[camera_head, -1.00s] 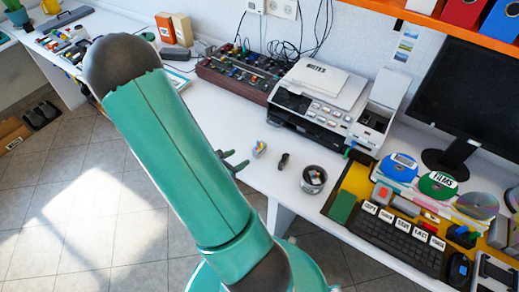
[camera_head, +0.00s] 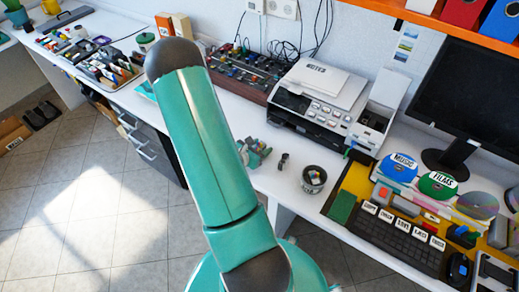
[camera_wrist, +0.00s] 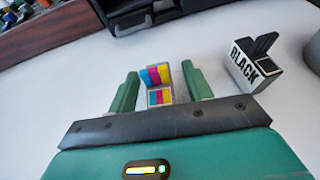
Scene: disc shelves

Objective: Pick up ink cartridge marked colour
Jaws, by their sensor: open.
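The colour ink cartridge (camera_wrist: 158,78), grey with cyan, magenta and yellow stripes, stands on the white desk in the wrist view. It lies between the two green fingers of my gripper (camera_wrist: 160,70). The fingers are open, with a gap on each side of the cartridge. In the head view my gripper (camera_head: 253,152) shows beside my arm over the desk, and it largely hides the cartridge there. The cartridge marked BLACK (camera_wrist: 244,66) stands to the right of my gripper in the wrist view. It also shows in the head view (camera_head: 284,160).
A round metal cup (camera_head: 314,180) stands right of the black cartridge. The printer (camera_head: 318,105) and a dark red rack (camera_head: 236,84) stand behind. A keyboard (camera_head: 400,232) and discs lie at the right. The desk's front edge is close to my arm.

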